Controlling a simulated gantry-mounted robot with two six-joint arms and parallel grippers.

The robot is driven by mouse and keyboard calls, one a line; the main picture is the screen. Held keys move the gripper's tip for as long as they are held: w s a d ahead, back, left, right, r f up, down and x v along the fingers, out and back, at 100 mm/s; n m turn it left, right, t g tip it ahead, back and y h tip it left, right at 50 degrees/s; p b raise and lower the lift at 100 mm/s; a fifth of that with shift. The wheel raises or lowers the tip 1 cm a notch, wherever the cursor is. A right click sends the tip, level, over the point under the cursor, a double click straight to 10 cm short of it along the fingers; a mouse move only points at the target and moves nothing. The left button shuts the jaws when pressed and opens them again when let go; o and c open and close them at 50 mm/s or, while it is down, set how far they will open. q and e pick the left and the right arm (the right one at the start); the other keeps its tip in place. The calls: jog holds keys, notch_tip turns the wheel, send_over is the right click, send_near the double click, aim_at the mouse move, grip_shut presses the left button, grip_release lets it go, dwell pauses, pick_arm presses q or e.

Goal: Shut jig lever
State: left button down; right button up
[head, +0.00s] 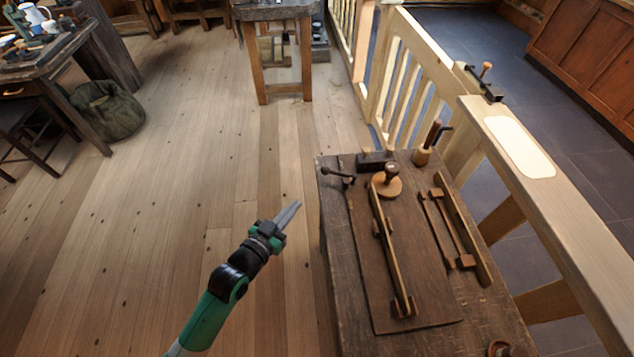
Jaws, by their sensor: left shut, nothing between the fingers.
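A dark wooden board (431,306) lies on the workbench, with a long narrow wooden bar (390,243) along it. A round wooden piece with a dark knob (391,173) stands at the bar's far end. A small dark handle with a ball end (337,174) sticks out at the bench's far left corner. I cannot tell for sure which of these is the jig lever. My left gripper (296,206) is shut and empty, left of the bench, over the floor as seen here, its tips pointing up and right. It appears apart from everything on the bench. My right gripper is not in view.
Two slim bars (465,230) lie on the bench's right side. A wooden holder with upright tools (426,154) and a dark block (374,160) stand at its far edge. A wooden railing (545,205) runs along the right.

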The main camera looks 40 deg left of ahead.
aim_at(323, 173)
pick_arm(q)
jog(key=b+x, duration=0.6)
jog(key=x, duration=0.7)
jog(key=shift+w, duration=0.2)
jog(key=shift+w+a, duration=0.7)
jog(key=shift+a, duration=0.35)
